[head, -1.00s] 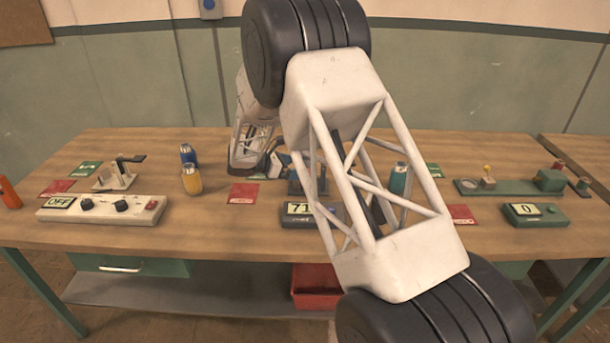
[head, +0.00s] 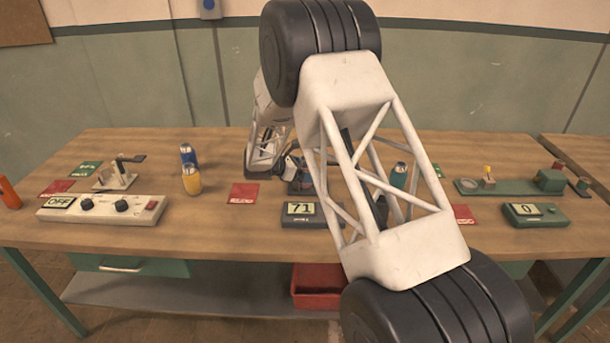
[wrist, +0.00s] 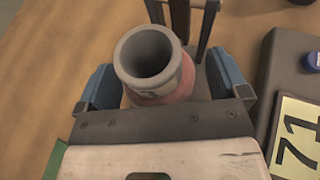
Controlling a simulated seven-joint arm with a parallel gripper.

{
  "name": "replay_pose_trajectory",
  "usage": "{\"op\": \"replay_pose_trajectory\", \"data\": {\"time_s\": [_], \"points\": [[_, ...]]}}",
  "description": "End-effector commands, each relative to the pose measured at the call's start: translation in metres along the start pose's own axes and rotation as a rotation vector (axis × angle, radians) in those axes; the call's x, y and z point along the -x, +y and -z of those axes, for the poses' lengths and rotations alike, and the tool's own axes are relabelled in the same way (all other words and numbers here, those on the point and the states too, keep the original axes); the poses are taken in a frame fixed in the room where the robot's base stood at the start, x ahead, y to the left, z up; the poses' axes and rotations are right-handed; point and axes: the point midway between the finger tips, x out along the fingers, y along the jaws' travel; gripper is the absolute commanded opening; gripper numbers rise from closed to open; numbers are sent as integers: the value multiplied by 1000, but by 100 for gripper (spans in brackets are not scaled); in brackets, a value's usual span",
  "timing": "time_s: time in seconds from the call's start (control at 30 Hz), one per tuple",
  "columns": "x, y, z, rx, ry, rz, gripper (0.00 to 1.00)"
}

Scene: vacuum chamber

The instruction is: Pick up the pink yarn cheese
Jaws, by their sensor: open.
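The pink yarn cheese (wrist: 182,88) shows in the wrist view as a band of pink around a grey hollow tube (wrist: 148,50), with the tube's open mouth facing the camera. My gripper (wrist: 166,84) is open, with one blue finger on each side of the cheese. A gap on the right side is visible; I cannot tell whether the left finger touches it. The lower part of the cheese is hidden by my gripper's body. In the head view my gripper (head: 290,166) is low over the middle of the table, and I cannot make out the cheese there.
A dark upright frame (wrist: 181,18) stands just beyond the cheese. A box with a display reading 71 (head: 301,211) is close by, at the right in the wrist view. Yellow (head: 191,180) and blue (head: 187,153) bottles stand to the left, a teal one (head: 399,175) to the right.

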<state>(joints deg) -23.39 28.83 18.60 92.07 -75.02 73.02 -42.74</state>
Motion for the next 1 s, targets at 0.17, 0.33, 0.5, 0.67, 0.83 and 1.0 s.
{"op": "replay_pose_trajectory", "data": {"time_s": [0.17,0.33,0.5,0.67,0.83,1.0], "points": [[-2,0,0,0,0,0,93],[-2,0,0,0,0,0,93],[-2,0,0,0,0,0,93],[-2,0,0,0,0,-1,81],[-2,0,0,0,0,-1,55],[-2,0,0,0,0,-1,33]]}}
